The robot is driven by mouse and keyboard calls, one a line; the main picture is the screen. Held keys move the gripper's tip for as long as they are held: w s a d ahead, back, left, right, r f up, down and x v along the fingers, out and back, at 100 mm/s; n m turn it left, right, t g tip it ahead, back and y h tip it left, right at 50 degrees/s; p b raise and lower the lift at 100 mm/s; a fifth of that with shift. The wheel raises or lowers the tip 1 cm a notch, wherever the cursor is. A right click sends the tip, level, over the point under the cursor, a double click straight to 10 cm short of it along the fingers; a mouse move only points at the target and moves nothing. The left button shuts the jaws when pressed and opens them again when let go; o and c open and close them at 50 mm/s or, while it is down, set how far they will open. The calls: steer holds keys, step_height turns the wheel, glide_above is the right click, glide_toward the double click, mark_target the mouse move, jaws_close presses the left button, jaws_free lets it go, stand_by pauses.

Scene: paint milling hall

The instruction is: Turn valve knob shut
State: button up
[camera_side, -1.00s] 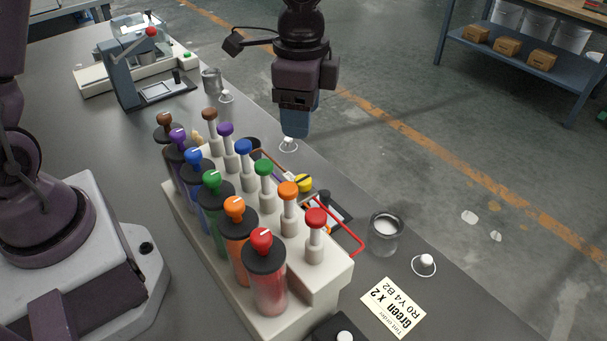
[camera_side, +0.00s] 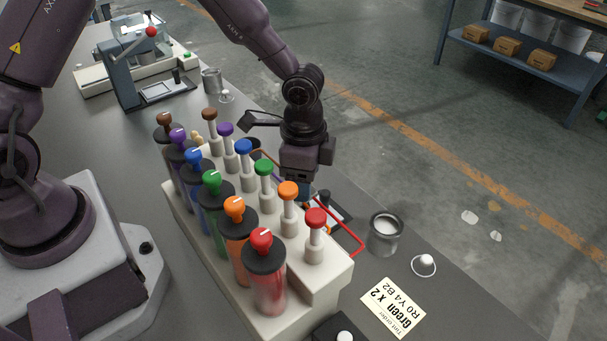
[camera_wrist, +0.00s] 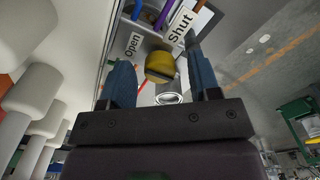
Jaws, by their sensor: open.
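The yellow valve knob (camera_wrist: 160,64) shows in the wrist view, between the two blue fingers of my gripper (camera_wrist: 161,80) as seen from above. Gaps show on both sides, so the fingers are open and apart from it. An "Open" label (camera_wrist: 133,44) is to the knob's left and a "Shut" label (camera_wrist: 181,27) to its upper right. I cannot tell where the knob points. In the side view my gripper (camera_side: 305,190) is low behind the dispenser rack and hides the knob.
The white rack (camera_side: 325,278) carries several coloured cylinders and capped posts close beside my gripper. A metal cup (camera_side: 384,236), a small white-topped item (camera_side: 424,264) and a tint order card (camera_side: 393,308) lie to the right. A red tube (camera_side: 345,234) runs near the gripper.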

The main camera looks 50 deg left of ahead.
steer(key=shift+c, duration=0.3)
steer(key=c, duration=0.9)
steer(key=shift+m, duration=0.3)
steer(key=m, duration=0.3)
steer(key=shift+m, duration=0.3)
steer(key=m, duration=0.4)
steer(key=shift+m, duration=0.3)
steer(key=m, duration=0.9)
steer(key=shift+s, duration=0.1)
